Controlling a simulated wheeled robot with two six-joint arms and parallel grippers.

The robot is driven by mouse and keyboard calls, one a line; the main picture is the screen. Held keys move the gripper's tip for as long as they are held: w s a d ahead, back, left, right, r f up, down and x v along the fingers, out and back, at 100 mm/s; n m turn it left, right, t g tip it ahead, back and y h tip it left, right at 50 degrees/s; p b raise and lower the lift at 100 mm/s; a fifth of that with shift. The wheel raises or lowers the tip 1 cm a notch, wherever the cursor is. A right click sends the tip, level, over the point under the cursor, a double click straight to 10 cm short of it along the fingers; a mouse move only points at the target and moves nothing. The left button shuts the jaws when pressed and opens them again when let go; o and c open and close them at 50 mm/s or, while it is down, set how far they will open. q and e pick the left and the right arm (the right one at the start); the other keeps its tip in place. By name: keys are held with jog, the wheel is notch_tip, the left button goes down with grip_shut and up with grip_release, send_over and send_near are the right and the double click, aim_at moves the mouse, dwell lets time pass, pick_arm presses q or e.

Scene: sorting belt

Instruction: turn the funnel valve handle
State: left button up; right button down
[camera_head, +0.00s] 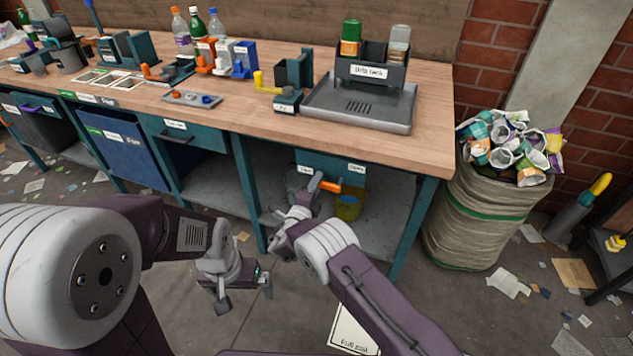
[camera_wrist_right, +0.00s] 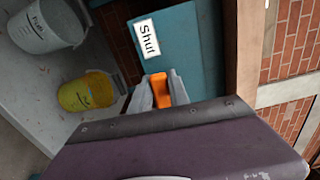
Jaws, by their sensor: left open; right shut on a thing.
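The orange valve handle (camera_head: 330,187) sticks out in front of a teal panel (camera_head: 325,160) under the bench's right part. My right gripper (camera_head: 313,184) is shut on it. In the right wrist view the handle's orange end (camera_wrist_right: 161,88) shows between the grey fingers (camera_wrist_right: 154,92), and a white label (camera_wrist_right: 145,38) reading "Shut" is on the panel above them. The head view shows two small labels on the panel, too small to read surely. My left gripper (camera_head: 243,296) hangs open and empty above the floor. The handle's pivot is hidden.
A yellow bucket (camera_head: 348,206) stands on the shelf below the handle; a white bucket (camera_wrist_right: 45,25) shows in the wrist view. A table leg (camera_head: 412,228) and a full sack (camera_head: 478,220) stand to the right. A grey tray (camera_head: 335,116) sits on the bench above.

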jog(key=shift+d+f+n, duration=0.15)
jog(key=shift+f+n, duration=0.1)
jog(key=shift+n, duration=0.15)
jog(key=c, duration=1.2)
grip_release()
jog(key=shift+c, duration=0.2)
jog(key=shift+s, duration=0.1)
